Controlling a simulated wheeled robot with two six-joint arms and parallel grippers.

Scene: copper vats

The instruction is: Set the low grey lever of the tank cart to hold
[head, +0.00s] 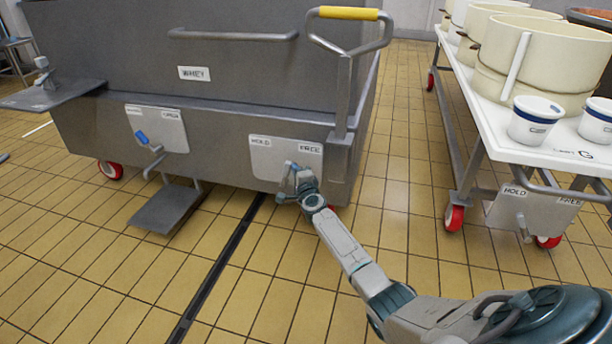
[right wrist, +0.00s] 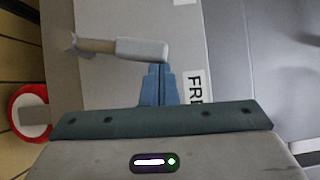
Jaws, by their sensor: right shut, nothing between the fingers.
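The tank cart (head: 170,75) is a big grey tub marked WHEY, with a pale plate (head: 312,160) low at its right end reading HOLD on the left and FREE on the right. In the right wrist view the low grey lever (right wrist: 142,50) has a stubby grey grip on a tan stem and stands roughly upright between the two words. In the head view my gripper largely covers it. My right gripper (right wrist: 157,85) is shut and empty on the FREE side of the lever, its fingertips at or very near the grip; contact is unclear. My left gripper is not in view.
A blue-handled lever (head: 142,138) sits on another plate to the left, above a grey pedal (head: 167,208). A white table cart (head: 490,100) with cream vats stands at right, with its own HOLD/FREE plate (head: 530,208). Tiled floor (head: 400,220) between is clear.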

